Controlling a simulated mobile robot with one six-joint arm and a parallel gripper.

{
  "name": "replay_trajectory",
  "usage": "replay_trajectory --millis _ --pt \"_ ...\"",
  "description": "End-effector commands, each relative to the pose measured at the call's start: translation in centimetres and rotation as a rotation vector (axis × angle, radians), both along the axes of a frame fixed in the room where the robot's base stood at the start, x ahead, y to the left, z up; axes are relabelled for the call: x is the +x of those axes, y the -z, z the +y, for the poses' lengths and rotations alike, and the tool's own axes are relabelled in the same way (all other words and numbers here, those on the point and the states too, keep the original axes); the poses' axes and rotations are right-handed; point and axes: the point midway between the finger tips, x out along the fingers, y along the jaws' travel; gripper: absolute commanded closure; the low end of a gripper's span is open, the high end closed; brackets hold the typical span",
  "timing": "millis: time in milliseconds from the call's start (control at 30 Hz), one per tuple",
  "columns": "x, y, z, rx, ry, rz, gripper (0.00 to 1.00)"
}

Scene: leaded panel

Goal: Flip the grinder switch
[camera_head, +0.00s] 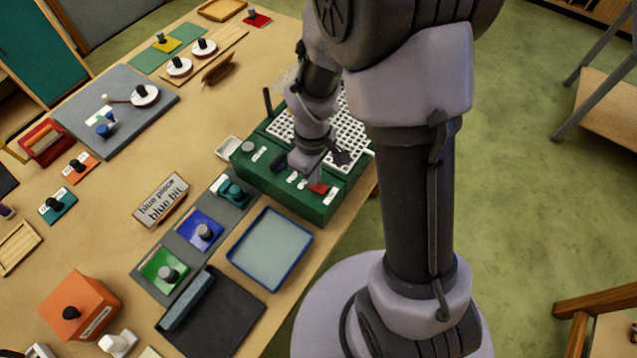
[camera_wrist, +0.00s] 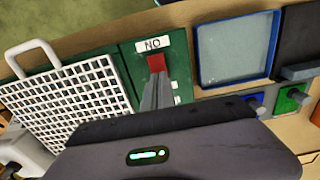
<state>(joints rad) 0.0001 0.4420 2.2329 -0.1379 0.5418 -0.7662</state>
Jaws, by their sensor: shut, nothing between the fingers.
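The grinder is a green box (camera_head: 262,172) with a white grid top (camera_head: 345,135); the grid also shows in the wrist view (camera_wrist: 70,92). A red switch (camera_head: 318,188) sits on its front panel between small white labels. In the wrist view the red switch (camera_wrist: 156,63) lies just below a white label (camera_wrist: 153,44) that shows the letters O and N upside down. My gripper (camera_wrist: 157,82) is shut and empty, its fingertips at the near edge of the red switch. I cannot tell whether they touch it. The fingers hide the panel part behind them.
A blue-rimmed tray (camera_head: 240,262) stands in front of the grinder. A black rod (camera_head: 267,101) stands up at the grinder's back left corner.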

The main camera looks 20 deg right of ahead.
Motion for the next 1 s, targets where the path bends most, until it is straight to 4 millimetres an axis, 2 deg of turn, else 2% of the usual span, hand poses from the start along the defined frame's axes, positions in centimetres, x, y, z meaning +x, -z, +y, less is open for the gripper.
replay_trajectory --millis 100,500,1000 --pt "0.0 -1.9 0.0 0.000 0.000 -0.001 1.00" --pt "0.0 -6.2 0.0 0.000 0.000 -0.001 1.00" --pt "0.1 -6.4 0.1 0.005 0.039 -0.026 1.00"
